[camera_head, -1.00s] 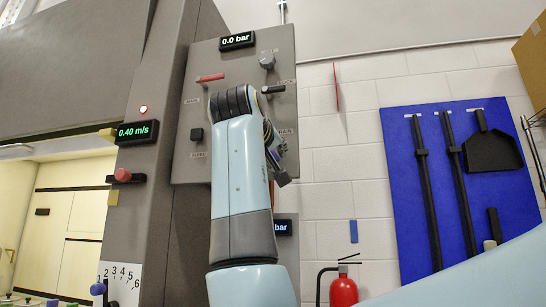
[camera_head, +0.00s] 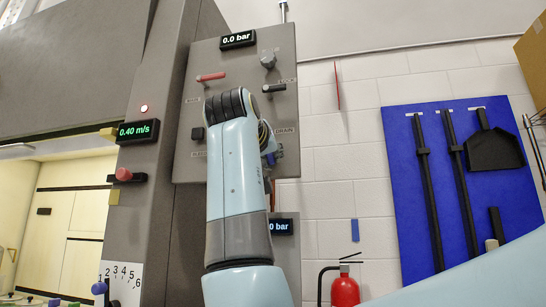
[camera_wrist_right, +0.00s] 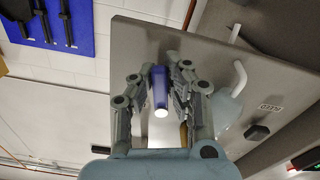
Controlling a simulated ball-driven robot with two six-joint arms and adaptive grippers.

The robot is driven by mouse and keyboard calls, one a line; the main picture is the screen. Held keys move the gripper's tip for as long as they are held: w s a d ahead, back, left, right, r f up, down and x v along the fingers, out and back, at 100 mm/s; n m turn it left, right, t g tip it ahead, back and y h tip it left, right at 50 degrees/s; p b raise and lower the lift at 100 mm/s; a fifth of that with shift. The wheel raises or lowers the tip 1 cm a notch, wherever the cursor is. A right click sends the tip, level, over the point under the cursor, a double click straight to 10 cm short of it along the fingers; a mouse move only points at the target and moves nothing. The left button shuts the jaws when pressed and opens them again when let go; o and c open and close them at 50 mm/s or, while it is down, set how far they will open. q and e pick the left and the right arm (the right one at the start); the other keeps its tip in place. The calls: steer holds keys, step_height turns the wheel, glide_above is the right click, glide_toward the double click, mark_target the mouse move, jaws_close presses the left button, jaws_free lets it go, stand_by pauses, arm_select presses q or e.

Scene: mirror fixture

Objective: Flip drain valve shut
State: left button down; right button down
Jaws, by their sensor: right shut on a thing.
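The drain valve's blue handle (camera_wrist_right: 160,88) shows in the right wrist view between my right gripper's fingers (camera_wrist_right: 160,74), its pale end pointing toward the camera. My right gripper is shut on it. In the head view a small blue part of the handle (camera_head: 272,157) shows just right of my forearm, below the DRAIN label. My right arm hides most of the gripper and the valve body there. The valve sits on the lower right of the grey panel (camera_head: 235,65). My left gripper is in neither view.
The panel also bears a red lever (camera_head: 211,77), a grey knob (camera_head: 268,61), a black-handled valve (camera_head: 274,88) and a black knob (camera_head: 197,134). A fire extinguisher (camera_head: 345,291) stands lower right. A blue tool board (camera_head: 400,150) hangs on the brick wall.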

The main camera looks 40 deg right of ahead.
steer(key=shift+w+a+f+m, duration=0.1)
steer(key=shift+w+a+m, duration=0.1)
steer(key=shift+m, duration=0.55)
steer(key=shift+w+a+m, duration=0.15)
steer(key=shift+w+m, duration=0.05)
steer(key=shift+m, duration=0.55)
steer(key=c, duration=1.3)
jaws_free()
steer(key=shift+a, duration=0.15)
step_height(320, 180, up, 10)
steer(key=shift+r, duration=0.1)
